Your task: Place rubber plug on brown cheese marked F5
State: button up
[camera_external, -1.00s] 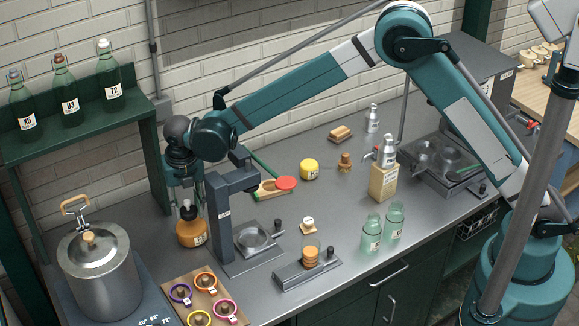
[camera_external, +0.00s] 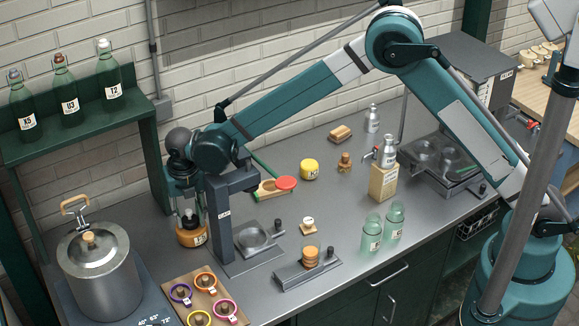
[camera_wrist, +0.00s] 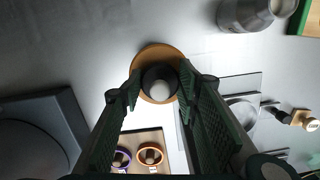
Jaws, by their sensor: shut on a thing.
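The brown cheese (camera_external: 191,239) is a round orange-brown wheel on the counter beside the grey stand, with a small white label too small to read surely. It also shows as a disc in the wrist view (camera_wrist: 154,54). My gripper (camera_external: 188,214) points down over the cheese and is shut on the dark rubber plug (camera_wrist: 160,84), which has a pale grey centre. The fingers partly hide the plug in the external view.
A grey upright stand (camera_external: 221,218) is close to the right of my gripper. A large lidded steel pot (camera_external: 103,285) stands at front left, with a board of colored rings (camera_external: 175,287) near it. A green shelf (camera_external: 75,128) with bottles is behind left. The counter's middle has free room.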

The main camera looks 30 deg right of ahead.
aim_at(191, 222)
jog(key=shift+f, duration=0.1)
jog(key=o, duration=0.9)
jog(key=shift+s+a+r+b, duration=0.1)
jog(key=shift+s+r, duration=0.15)
jog(key=shift+r, duration=1.75)
jog(key=shift+s+r+b, duration=0.1)
jog(key=shift+s+r, duration=0.1)
jog(key=shift+r, duration=1.85)
jog(key=shift+s+a+r+b, duration=0.1)
jog(key=shift+s+r, duration=0.15)
jog(key=shift+r, duration=1.75)
jog(key=shift+o, duration=0.6)
